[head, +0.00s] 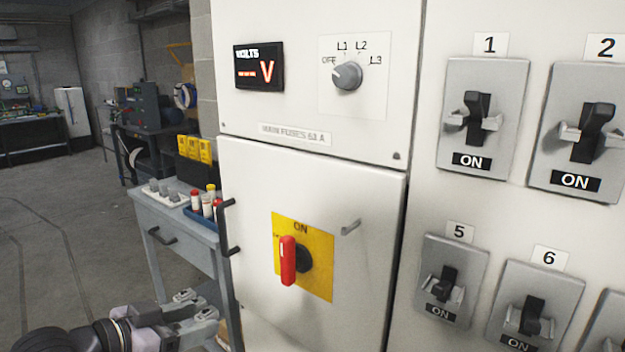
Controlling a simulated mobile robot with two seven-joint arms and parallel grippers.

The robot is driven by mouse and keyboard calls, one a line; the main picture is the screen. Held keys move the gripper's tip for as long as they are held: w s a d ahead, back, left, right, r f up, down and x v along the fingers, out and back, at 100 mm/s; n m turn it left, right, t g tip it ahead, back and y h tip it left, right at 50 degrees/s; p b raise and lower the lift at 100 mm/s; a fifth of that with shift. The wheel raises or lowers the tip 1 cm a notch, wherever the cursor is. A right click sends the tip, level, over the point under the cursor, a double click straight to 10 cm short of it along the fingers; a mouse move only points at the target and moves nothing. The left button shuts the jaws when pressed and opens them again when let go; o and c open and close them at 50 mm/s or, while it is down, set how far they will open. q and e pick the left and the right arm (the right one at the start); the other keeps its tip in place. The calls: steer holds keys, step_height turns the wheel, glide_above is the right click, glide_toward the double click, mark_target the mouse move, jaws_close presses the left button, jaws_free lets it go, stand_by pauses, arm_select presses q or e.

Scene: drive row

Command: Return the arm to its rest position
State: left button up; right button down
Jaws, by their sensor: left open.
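My left arm comes in at the bottom left of the head view. Its gripper (200,304) is open, with nothing seen between its fingers. It is low, in front of the grey side table and left of the white cabinet (240,180), apart from the cabinet's door as far as I can tell. My right gripper is not in view.
The cabinet door carries a red rotary handle (288,260) on a yellow plate. Breaker switches (478,118) line the panel at right. The grey side table (180,229) holds bottles in a blue tray. Open floor (70,230) lies at left.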

arm_select(q)
steer(key=s+f+n+t+y, duration=0.1)
steer(key=s+f+n, duration=0.15)
steer(key=f, duration=0.65)
steer(key=s+f+n+y, duration=0.15)
steer(key=s+f, duration=0.25)
steer(key=f, duration=0.4)
steer(key=s+a+f+n+g+y, duration=0.1)
steer(key=s+f+y, duration=0.2)
steer(key=s+f, duration=0.8)
steer(key=shift+s, duration=0.9)
steer(key=shift+y, duration=0.25)
